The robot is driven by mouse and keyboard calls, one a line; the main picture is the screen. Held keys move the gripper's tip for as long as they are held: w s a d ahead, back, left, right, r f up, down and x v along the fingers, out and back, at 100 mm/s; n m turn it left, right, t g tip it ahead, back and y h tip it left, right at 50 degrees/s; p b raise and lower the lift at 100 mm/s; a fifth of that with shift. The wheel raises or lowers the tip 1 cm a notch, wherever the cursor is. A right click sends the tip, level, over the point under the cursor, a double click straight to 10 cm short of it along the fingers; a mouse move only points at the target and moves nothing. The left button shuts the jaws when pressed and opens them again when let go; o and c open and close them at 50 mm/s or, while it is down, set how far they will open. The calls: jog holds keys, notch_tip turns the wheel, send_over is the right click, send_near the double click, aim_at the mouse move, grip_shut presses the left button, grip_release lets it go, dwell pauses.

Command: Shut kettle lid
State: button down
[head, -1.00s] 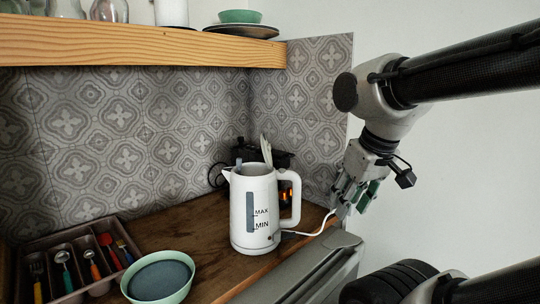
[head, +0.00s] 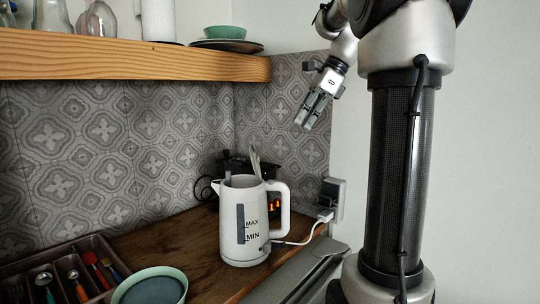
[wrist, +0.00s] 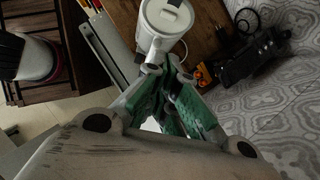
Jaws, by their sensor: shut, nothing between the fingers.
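A white kettle (head: 250,212) with MAX and MIN marks stands upright on the wooden counter, its spout to the left and its handle to the right. Its lid (head: 256,164) appears raised, seen nearly edge-on as a pale upright piece at the handle side of the top. In the wrist view the round white lid (wrist: 166,17) faces the camera at the top edge, partly cut off. My gripper (head: 305,122) hangs above and to the right of the kettle, fingers pointing down, apart from it. Its green-padded fingers (wrist: 166,74) are shut and empty.
A black appliance (head: 235,165) stands behind the kettle. A white cord runs right to a wall outlet (head: 333,196). A teal bowl (head: 152,275) and a cutlery tray (head: 20,268) are front left. A wooden shelf (head: 130,60) overhangs the back.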

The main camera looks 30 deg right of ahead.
aim_at(259, 159)
jog(key=shift+m, duration=0.3)
jog(key=x, duration=0.4)
jog(key=a+x, duration=0.1)
jog(key=x, duration=0.3)
jog(key=r+x, duration=0.1)
jog(key=x, duration=0.3)
jog(key=shift+w+a, duration=0.25)
jog(key=shift+a, duration=0.05)
jog(key=shift+w+a+f, duration=0.2)
jog(key=shift+w+a, duration=0.15)
jog(key=shift+a, duration=0.2)
jog(key=shift+w+a+r+g+h, duration=0.15)
jog(key=shift+a+g+h, duration=0.15)
jog(key=shift+a+h, duration=0.15)
jog(key=a+h, duration=0.1)
jog(key=w+a+g+h, duration=0.1)
jog(key=shift+r+h, duration=0.1)
jog(key=shift+h, duration=0.25)
jog(key=a+g+h, duration=0.1)
jog(key=w+a+g+h, duration=0.1)
jog(key=h, duration=0.1)
jog(key=shift+w+a+f, duration=0.15)
jog(key=shift+w+f, duration=0.05)
jog(key=shift+f, duration=0.05)
jog(key=shift+w+a+f+g+h, duration=0.35)
jog(key=shift+a+f+h, duration=0.2)
jog(key=shift+a+h, duration=0.15)
jog(key=shift+w+a+f+g+h, duration=0.4)
jog(key=shift+a+f+h, duration=0.15)
jog(key=shift+a+h, duration=0.2)
